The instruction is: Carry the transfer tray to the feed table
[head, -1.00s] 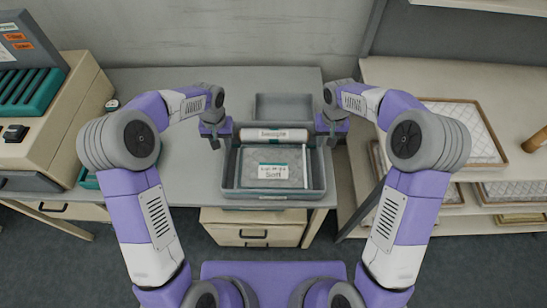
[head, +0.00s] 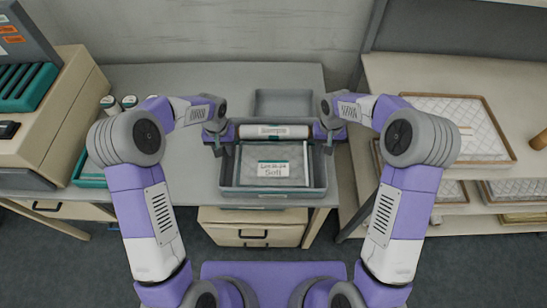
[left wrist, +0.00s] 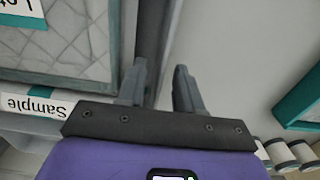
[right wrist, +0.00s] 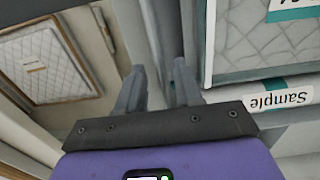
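The transfer tray (head: 273,192) is a grey open box on the grey table. It holds a quilted pad with a white label and, at its back, a roll labelled "Sample" (head: 274,131). My left gripper (head: 216,147) is at the tray's left side; in the left wrist view its fingers (left wrist: 158,88) are apart, with the tray's side wall (left wrist: 153,40) running between them. My right gripper (head: 333,138) is at the right side; its fingers (right wrist: 158,88) are apart, close to the tray's right wall (right wrist: 195,40). I cannot tell whether either touches. Which surface is the feed table is unclear.
A smaller empty grey tray (head: 283,103) lies behind. A beige machine with a green ribbed bed (head: 22,88) stands at the left, with small white-topped jars (head: 129,102) beside it. A shelf rack with framed quilted pads (head: 465,125) is at the right. Drawers (head: 252,234) are below.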

